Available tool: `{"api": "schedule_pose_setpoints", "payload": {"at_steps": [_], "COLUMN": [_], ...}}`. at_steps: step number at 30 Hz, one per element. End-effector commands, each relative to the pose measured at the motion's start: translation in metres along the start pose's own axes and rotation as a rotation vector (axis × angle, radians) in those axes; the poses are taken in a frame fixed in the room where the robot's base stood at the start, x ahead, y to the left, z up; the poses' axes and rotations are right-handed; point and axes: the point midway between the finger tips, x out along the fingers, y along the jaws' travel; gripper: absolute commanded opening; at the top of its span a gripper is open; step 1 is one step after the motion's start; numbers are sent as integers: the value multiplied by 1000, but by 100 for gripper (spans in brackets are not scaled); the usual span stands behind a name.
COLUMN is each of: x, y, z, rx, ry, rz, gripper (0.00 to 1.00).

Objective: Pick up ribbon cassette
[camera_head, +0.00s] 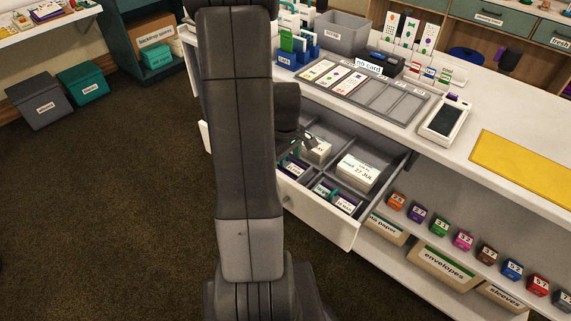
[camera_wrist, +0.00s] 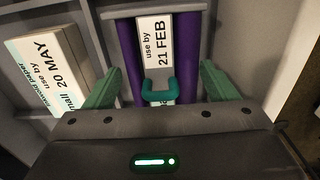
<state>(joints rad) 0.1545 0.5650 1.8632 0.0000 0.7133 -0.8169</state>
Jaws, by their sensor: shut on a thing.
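The ribbon cassette (camera_wrist: 154,50) has purple sides, a white label reading "use by 21 FEB" and a teal loop handle (camera_wrist: 160,92). In the wrist view it lies between the green fingers of my gripper (camera_wrist: 160,88), which is shut on it. The lower part of its label is hidden by the handle and my gripper. In the head view my arm covers much of the gripper, over the left part of the open drawer. Dark cassettes with white labels (camera_head: 293,168) show in the drawer's front left compartment; I cannot tell there which one is held.
A white box marked "20 MAY" (camera_wrist: 50,68) lies left of the cassette. A "27 JUL" box (camera_head: 357,173) sits in the drawer (camera_head: 322,228), with more cassettes (camera_head: 338,197) in front. Grey drawer dividers stand close around. The counter (camera_head: 455,155) overhangs behind; small coloured boxes (camera_head: 440,226) line the shelf.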

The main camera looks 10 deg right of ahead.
Motion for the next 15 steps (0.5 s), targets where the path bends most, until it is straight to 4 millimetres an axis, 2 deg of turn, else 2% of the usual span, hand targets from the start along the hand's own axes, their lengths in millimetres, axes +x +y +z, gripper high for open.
{"api": "schedule_pose_setpoints", "payload": {"at_steps": [15], "x": [-114], "y": [0], "z": [0], "rx": [0], "ry": [4], "rz": [4], "gripper": [52]}}
